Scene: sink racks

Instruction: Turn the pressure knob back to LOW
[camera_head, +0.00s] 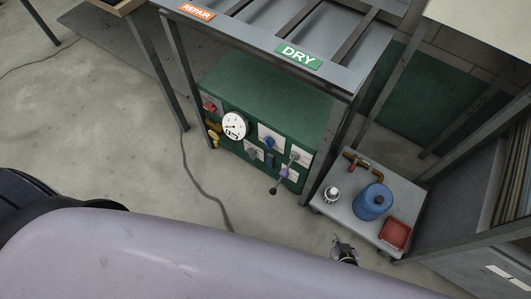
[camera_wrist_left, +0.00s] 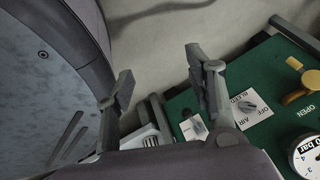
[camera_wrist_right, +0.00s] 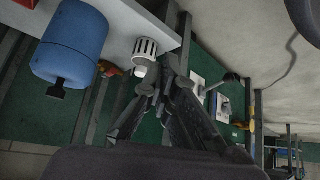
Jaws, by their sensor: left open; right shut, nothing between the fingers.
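The green panel unit (camera_head: 262,98) stands under the rack marked DRY. Its front has a white round gauge (camera_head: 235,126) and several knobs on white plates, including a blue one (camera_head: 269,141). No LOW label is readable, so I cannot tell which knob is the pressure knob. In the left wrist view a grey knob (camera_wrist_left: 247,107) sits on a plate reading BLEED and AIR, near the gauge (camera_wrist_left: 306,156). My left gripper (camera_wrist_left: 162,88) is open and empty beside the panel.
A low grey cart (camera_head: 345,206) stands right of the panel, with a blue tank (camera_head: 374,202), a red tray (camera_head: 396,234) and a white ribbed piece (camera_head: 331,194). A lever (camera_head: 279,182) sticks out from the panel. A cable (camera_head: 196,182) lies on open floor in front.

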